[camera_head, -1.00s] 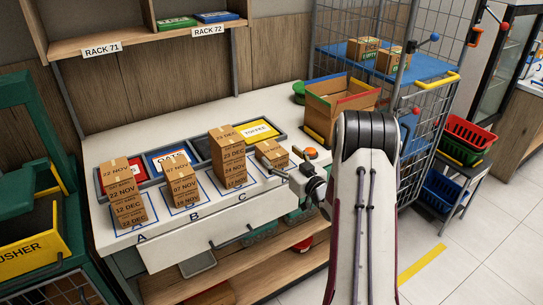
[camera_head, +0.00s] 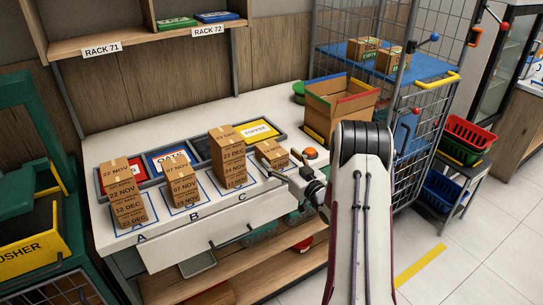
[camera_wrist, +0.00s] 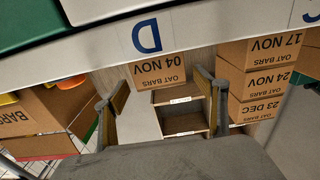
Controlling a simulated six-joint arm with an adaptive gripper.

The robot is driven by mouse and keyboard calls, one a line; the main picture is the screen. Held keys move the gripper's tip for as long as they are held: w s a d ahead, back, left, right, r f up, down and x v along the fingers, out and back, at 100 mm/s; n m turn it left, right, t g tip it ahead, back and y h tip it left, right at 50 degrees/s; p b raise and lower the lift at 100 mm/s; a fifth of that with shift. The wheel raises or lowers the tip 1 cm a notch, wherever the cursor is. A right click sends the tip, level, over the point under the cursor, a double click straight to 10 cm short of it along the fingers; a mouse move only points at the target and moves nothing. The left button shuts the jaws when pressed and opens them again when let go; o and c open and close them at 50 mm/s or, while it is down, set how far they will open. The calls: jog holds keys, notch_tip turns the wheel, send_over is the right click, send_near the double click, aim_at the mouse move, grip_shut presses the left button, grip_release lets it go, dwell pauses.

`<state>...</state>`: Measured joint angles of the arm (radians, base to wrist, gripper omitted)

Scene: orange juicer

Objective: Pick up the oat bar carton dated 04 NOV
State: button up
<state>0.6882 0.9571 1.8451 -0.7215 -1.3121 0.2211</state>
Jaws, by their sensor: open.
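The oat bar carton marked 04 NOV (camera_wrist: 162,70) shows upside down in the wrist view, beyond and between my fingers. In the head view a single low carton (camera_head: 271,152) stands at the right end of the row, its date too small to read. My gripper (camera_wrist: 161,86) is open and empty, one finger toward each side of the carton in the picture. In the head view my gripper (camera_head: 308,182) is just right of and in front of that carton, partly hidden by my arm.
Taller carton stacks stand on spots A (camera_head: 124,200), B (camera_head: 182,185) and C (camera_head: 228,165). The C stack (camera_wrist: 262,80) is close on the right in the wrist view.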

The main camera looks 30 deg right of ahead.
aim_at(272, 152)
jog(key=shift+w, duration=0.35)
jog(key=shift+w+f, duration=0.15)
jog(key=shift+w, duration=1.15)
jog(key=shift+w+f, duration=0.15)
jog(key=shift+w, duration=1.15)
jog(key=c, duration=1.4)
